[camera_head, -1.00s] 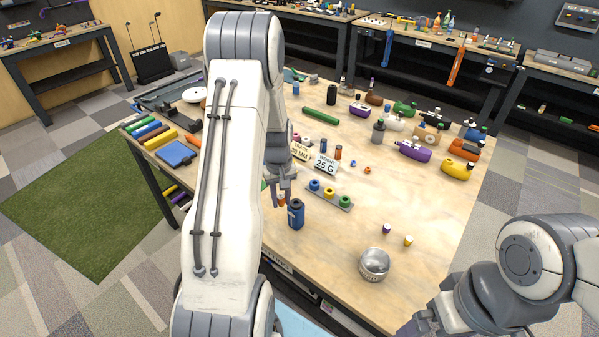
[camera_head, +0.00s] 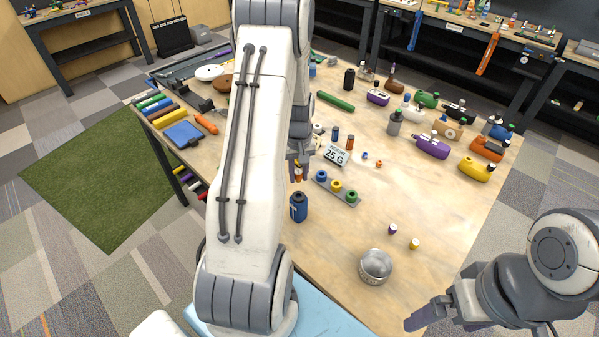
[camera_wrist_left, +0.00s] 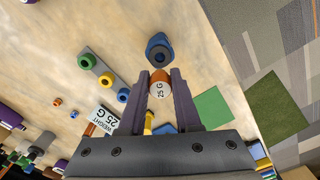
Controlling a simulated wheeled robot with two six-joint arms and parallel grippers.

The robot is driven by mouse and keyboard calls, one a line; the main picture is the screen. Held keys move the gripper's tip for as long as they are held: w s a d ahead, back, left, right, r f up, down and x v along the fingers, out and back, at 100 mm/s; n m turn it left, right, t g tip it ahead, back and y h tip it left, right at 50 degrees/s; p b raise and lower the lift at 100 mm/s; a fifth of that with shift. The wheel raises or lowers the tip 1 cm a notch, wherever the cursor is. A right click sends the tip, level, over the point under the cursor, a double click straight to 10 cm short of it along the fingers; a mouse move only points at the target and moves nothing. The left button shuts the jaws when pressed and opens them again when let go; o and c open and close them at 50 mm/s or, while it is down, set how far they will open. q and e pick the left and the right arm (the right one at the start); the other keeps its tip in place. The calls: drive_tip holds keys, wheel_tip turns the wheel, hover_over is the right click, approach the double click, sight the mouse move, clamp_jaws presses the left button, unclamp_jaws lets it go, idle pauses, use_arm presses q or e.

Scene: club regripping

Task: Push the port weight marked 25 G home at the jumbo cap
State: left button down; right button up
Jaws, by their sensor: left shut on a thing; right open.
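The weight marked 25 G, an orange and white plug (camera_wrist_left: 160,84), is between my left gripper's fingertips (camera_wrist_left: 161,78); its label faces the wrist camera. My left gripper (camera_head: 299,160) is shut on it above the table, and the weight's orange part (camera_head: 298,176) shows below the fingers. A dark blue upright cylinder (camera_head: 298,208) stands just in front; it also shows in the left wrist view (camera_wrist_left: 159,48), close beyond the weight. I cannot tell whether it is the jumbo cap. My right gripper (camera_head: 430,314) is open and empty at the table's front right.
A grey rack (camera_head: 328,187) holds blue, yellow and green rings beside the cylinder. A 25 G sign (camera_head: 336,155) stands behind it. A metal bowl (camera_head: 375,266) and two small plugs (camera_head: 392,229) sit front right. The middle right of the table is mostly clear.

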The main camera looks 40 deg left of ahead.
use_arm(q)
drive_tip(key=shift+f+b, duration=2.2)
drive_tip(key=shift+f, duration=1)
drive_tip(key=shift+f, duration=0.15)
drive_tip(key=shift+f, duration=0.3)
drive_tip(key=shift+r, duration=0.15)
idle(3.8)
drive_tip(key=shift+r, duration=1.5)
